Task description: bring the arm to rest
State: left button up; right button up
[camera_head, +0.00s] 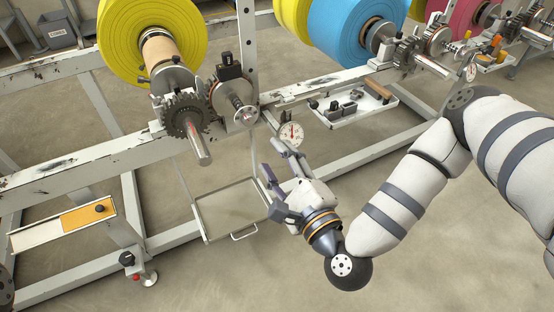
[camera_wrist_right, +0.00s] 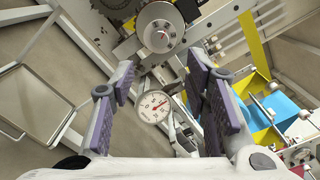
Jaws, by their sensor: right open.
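My right arm (camera_head: 400,195) reaches in from the right in the head view. Its gripper (camera_head: 275,165) hangs in the air in front of the machine frame, fingers toward the frame. In the wrist view the two purple-padded fingers (camera_wrist_right: 160,80) stand wide apart, with nothing held between them. A round white dial gauge (camera_head: 291,134) is just beyond the fingertips in the head view. It also shows between the fingers in the wrist view (camera_wrist_right: 155,106); I cannot tell how close it is. My left gripper is not in view.
A grey machine frame (camera_head: 100,156) carries a yellow roll (camera_head: 120,40), a blue roll (camera_head: 340,30) and a toothed gear (camera_head: 187,116). A shallow tray with a handle (camera_head: 232,208) is left of the gripper. A white tray (camera_head: 350,115) holds small parts. Floor at front is clear.

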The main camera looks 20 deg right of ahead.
jog(key=s+a+f+n+g+y+p, duration=0.3)
jog(key=s+a+f+n+g, duration=0.2)
jog(key=s+n, duration=0.25)
jog(key=s+a+f+n+g+y+p, duration=0.2)
jog(key=s+a+f+n+g, duration=0.3)
jog(key=s, duration=0.4)
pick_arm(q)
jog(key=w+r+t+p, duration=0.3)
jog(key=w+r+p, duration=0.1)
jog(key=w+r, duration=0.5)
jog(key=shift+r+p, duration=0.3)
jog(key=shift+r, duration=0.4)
pick_arm(e)
jog(key=s+d+r+n+g+h, duration=0.1)
jog(key=s+d+n+g, duration=0.4)
jog(key=s, duration=0.6)
jog(key=s+d+n+g+h, duration=0.4)
jog(key=s+d+n+g, duration=0.1)
jog(key=s+d, duration=0.5)
jog(key=shift+s+r+n+h, duration=0.3)
jog(key=shift+s+r+n, duration=0.05)
jog(key=shift+s+n, duration=0.5)
jog(key=shift+w, duration=0.1)
